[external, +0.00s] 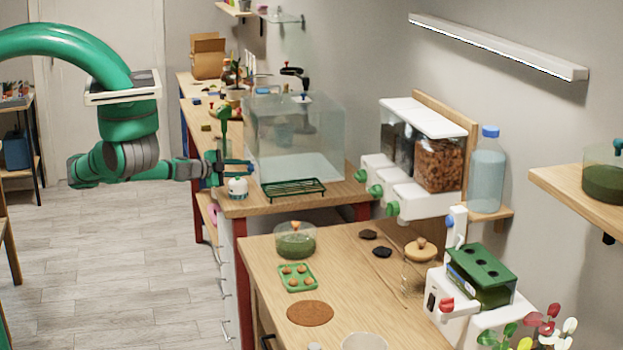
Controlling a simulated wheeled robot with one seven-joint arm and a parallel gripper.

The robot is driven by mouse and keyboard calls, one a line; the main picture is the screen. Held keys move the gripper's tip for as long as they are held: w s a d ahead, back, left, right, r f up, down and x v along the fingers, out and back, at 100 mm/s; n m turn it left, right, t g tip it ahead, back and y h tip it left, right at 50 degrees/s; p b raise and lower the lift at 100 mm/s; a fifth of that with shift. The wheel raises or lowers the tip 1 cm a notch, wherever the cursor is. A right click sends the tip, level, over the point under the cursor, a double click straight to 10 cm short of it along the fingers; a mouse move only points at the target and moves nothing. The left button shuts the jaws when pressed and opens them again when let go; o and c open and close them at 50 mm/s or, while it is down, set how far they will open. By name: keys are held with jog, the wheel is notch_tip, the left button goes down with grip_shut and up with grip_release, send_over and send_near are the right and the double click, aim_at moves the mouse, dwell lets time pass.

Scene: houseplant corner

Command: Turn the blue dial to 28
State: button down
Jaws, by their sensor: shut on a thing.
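My gripper (236,168) is at the near left corner of the glass tank, reaching in from the left. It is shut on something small. Blue shows at its fingers, which looks like the blue dial (243,172), mostly hidden by the fingers. The dial's marks and number are too small to read. A small white thing with a green top (237,188) stands just below my gripper on the counter edge. A tall green piece (223,130) stands upright beside my gripper.
The glass tank (305,145) stands right of my gripper, with a dark green rack (294,189) in front. White dispensers with green knobs (392,209) hang at the wall. The nearer wooden table (262,262) holds several small items. The floor at left is clear.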

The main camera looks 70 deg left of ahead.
dwell(0.3)
jog(key=c, duration=1.5)
grip_release()
jog(key=v, duration=1)
jog(key=shift+s+d, duration=0.25)
jog(key=shift+s, duration=0.1)
